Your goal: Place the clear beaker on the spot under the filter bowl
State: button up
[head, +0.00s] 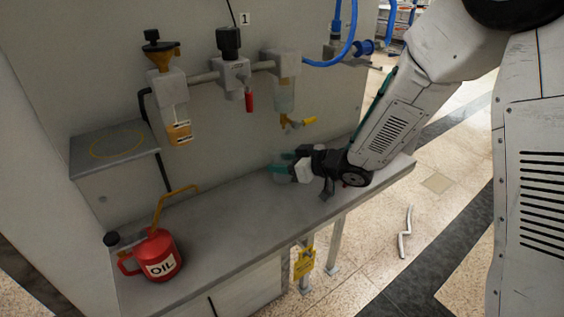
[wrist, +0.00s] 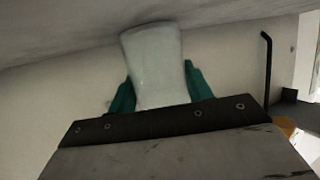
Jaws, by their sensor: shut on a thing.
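The clear beaker (wrist: 155,65) stands between the two teal fingers of my gripper (wrist: 155,88) in the wrist view, and the fingers are shut on it. In the head view my gripper (head: 281,165) is low over the grey bench, near the back wall. The beaker is hard to make out there, small and pale between the fingers. The filter bowl (head: 285,97) is clear and hangs under a grey housing on the wall, above my gripper. A yellow drain tap (head: 295,122) is below it. I cannot make out a marked spot under the bowl.
A red oil can (head: 160,256) stands at the left front of the bench (head: 235,222). A raised grey shelf (head: 85,150) with a yellow ring is at the left. An amber-filled bowl (head: 178,128) and a red-handled valve (head: 248,100) are on the wall. The middle bench is clear.

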jog(key=shift+f, duration=0.1)
jog(key=shift+f, duration=0.1)
jog(key=o, duration=1)
jog(key=shift+c, duration=0.2)
jog(key=shift+s+d+r, duration=0.15)
jog(key=shift+d+r, duration=0.1)
jog(key=shift+r, duration=0.05)
jog(key=v, duration=1.1)
jog(key=shift+s+d+r, duration=0.1)
jog(key=shift+s, duration=0.1)
jog(key=shift+w+d, duration=0.1)
